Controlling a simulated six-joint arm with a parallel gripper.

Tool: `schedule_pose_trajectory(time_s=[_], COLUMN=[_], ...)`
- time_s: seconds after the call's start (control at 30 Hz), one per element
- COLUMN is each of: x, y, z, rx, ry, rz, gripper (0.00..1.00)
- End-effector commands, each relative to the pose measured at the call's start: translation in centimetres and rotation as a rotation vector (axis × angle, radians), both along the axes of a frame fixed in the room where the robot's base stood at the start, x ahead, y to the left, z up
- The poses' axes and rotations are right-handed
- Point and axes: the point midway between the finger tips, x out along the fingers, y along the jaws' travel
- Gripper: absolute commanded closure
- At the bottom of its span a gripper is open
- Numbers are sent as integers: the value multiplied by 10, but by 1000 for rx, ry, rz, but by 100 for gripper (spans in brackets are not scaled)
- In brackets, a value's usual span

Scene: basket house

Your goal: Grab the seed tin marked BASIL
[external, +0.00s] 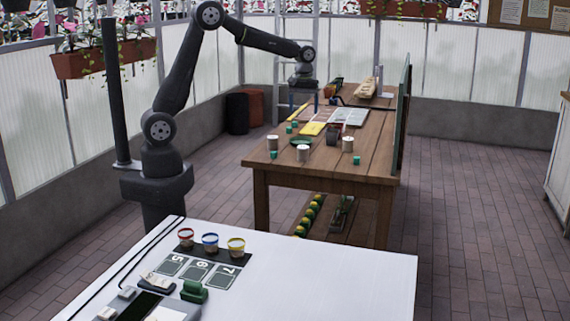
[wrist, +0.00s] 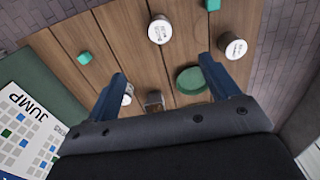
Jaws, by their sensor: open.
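Several pale seed tins stand on the wooden table. In the external view one is at the left (external: 272,143), one at the front middle (external: 303,154) and one at the right (external: 348,144). The wrist view shows a tin lid at the top (wrist: 160,30), another at the right (wrist: 234,46) and a third partly hidden by my left finger (wrist: 127,97). The lids carry dark print too small to read, so I cannot tell which says BASIL. My gripper (external: 304,100) is open and empty above the table; its fingers (wrist: 163,68) point down, apart from the tins.
A green disc (wrist: 190,80), a dark pot (external: 333,134) and small green cubes (wrist: 84,58) lie among the tins. A tall dark green board (external: 402,115) stands along the right edge.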

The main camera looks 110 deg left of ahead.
Motion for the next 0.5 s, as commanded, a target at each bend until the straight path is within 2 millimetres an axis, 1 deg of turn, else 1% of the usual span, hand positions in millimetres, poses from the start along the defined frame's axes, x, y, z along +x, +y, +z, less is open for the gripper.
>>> schedule_pose_trajectory(time_s=[0.3, 0.5], x=[0, -3], y=[0, 8], z=[-1, -12], rx=[0, -2], ry=[0, -16], rz=[-5, -123], gripper=[30, 30])
